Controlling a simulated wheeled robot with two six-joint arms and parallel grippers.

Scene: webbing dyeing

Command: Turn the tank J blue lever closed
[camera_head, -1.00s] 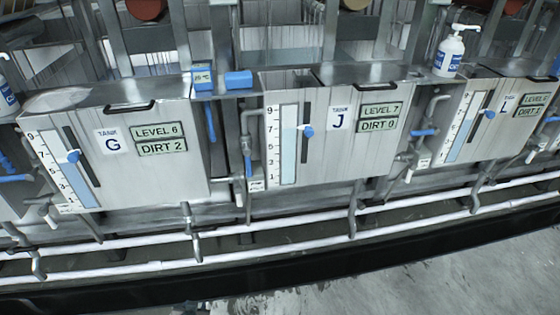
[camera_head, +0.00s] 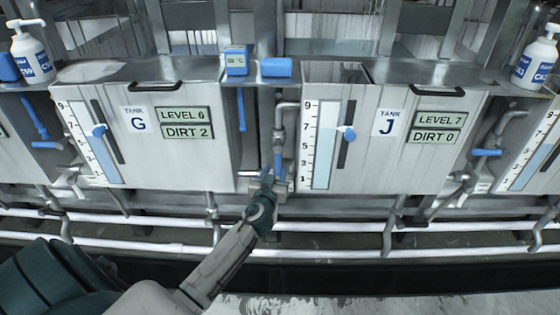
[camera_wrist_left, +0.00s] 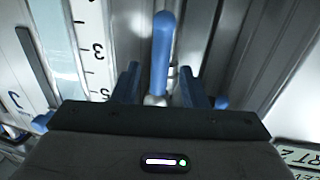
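Tank J (camera_head: 377,165) is a grey metal tank with a level gauge, a J label and LEVEL 7 and DIRT 0 plates. A blue lever (camera_head: 277,164) stands upright on the pipe just left of tank J's gauge. My left gripper (camera_head: 267,176) is at this lever, partly covering its lower part. In the left wrist view, the blue lever (camera_wrist_left: 163,45) rises between the two blue fingers of the left gripper (camera_wrist_left: 158,88). The fingers are apart, with a gap on both sides of the lever. My right gripper is not in view.
Tank G (camera_head: 182,165) stands on the left, with another blue handle (camera_head: 241,108) hanging near its right side. Pipes (camera_head: 330,228) run along the front below the tanks. Pump bottles (camera_head: 535,62) stand on the ledge. The floor (camera_head: 400,304) in front shows clear.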

